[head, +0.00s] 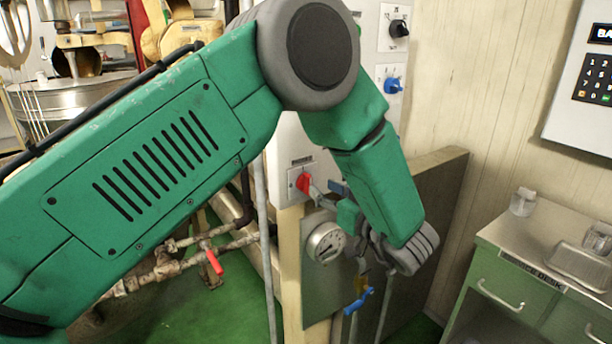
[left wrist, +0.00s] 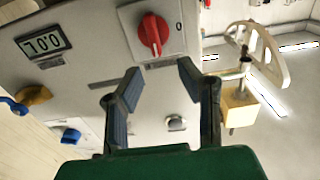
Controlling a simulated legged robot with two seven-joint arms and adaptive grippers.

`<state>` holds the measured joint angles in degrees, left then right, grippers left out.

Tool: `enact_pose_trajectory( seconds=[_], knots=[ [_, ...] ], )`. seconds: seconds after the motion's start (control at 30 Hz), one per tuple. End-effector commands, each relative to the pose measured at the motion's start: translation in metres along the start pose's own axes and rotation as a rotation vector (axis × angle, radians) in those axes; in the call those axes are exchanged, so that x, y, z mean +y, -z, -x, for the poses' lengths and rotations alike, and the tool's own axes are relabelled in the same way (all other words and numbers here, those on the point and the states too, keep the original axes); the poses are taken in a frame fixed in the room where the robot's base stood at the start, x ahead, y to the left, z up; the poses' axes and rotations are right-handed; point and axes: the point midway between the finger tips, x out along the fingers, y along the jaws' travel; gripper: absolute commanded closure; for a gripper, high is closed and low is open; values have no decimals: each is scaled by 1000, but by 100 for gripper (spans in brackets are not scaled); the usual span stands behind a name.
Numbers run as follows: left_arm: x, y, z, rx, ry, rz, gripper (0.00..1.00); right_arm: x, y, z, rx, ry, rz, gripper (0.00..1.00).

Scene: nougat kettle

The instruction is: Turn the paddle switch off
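The red paddle switch (head: 303,183) sits on a pale plate on the front of the white control panel (head: 290,145). In the left wrist view the red paddle (left wrist: 153,33) lies ahead of and between the fingers, near the top of the picture. My left gripper (head: 322,190) is close to the right of the paddle in the head view. Its two fingers stand apart with nothing between them in the left wrist view (left wrist: 160,82). I cannot tell whether a finger touches the paddle. My right gripper is not in view.
A round gauge (head: 324,242) and a blue-handled valve (head: 358,300) are below my left gripper. A blue knob (head: 393,86) and a black knob (head: 398,28) are higher on the panel. A green desk (head: 500,262) stands at right. Pipes with a red valve handle (head: 213,262) run at left.

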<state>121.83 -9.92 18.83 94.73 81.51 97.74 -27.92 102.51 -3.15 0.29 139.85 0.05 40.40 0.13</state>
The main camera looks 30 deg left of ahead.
Motion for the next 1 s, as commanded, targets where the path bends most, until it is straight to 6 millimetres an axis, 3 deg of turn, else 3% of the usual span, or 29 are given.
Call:
enact_pose_trajectory(
  seconds=[0.2, 0.43, 0.83, 0.9, 0.93, 1.0],
  knots=[
    [3, 2, -41, 4, 0, -1, 68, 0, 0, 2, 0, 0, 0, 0],
    [2, 1, -72, 4, -2, 0, 68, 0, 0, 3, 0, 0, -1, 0],
    [2, 0, -81, 1, -4, 0, 68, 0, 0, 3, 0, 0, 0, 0],
    [2, 1, -80, 2, -3, -1, 92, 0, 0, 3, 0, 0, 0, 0],
    [2, 1, -80, 3, -3, -1, 100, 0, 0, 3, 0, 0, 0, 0],
    [2, 0, -80, 3, -3, -1, 100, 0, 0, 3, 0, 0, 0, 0]
  ],
)
